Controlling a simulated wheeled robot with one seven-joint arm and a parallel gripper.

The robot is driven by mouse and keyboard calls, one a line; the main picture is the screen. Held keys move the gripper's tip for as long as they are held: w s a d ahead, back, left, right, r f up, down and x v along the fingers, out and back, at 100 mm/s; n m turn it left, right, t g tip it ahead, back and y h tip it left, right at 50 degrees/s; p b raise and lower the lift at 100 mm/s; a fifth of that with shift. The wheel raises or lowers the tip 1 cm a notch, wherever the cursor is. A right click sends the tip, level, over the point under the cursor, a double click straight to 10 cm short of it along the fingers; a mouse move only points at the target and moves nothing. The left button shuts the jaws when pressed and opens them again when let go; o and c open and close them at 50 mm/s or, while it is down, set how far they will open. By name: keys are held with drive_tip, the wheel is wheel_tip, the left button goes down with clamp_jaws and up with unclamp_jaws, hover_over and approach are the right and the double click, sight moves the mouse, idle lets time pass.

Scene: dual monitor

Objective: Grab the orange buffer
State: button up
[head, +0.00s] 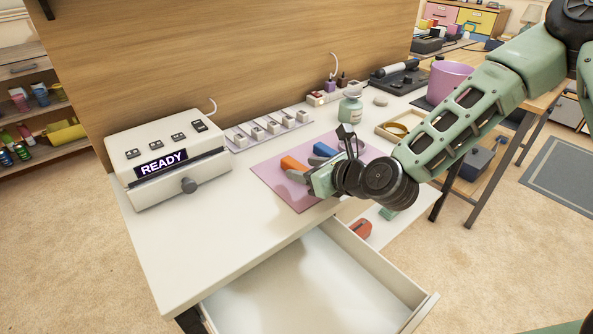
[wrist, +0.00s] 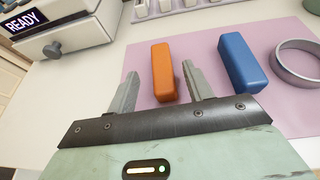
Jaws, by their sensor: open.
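The orange buffer (wrist: 163,71) is a small upright-edged block lying on the pink mat (wrist: 139,58). In the head view the orange buffer (head: 291,163) is partly hidden by my gripper. My gripper (wrist: 158,85) is open, its two fingers pointing toward the buffer. In the wrist view the buffer's near end lies between the fingertips, closer to the right finger; I cannot tell the height gap. In the head view my gripper (head: 297,176) is over the mat, just on the near side of the buffer.
A blue block (wrist: 241,62) and a grey ring (wrist: 297,62) lie to the right of the buffer. A white device reading READY (head: 168,160) stands at the left. An open drawer (head: 310,275) juts out below the desk front.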

sight(300, 167)
drive_tip(key=x, duration=0.3)
drive_tip(key=shift+w+f, duration=0.15)
drive_tip(key=shift+w, duration=0.15)
drive_tip(key=c, duration=1)
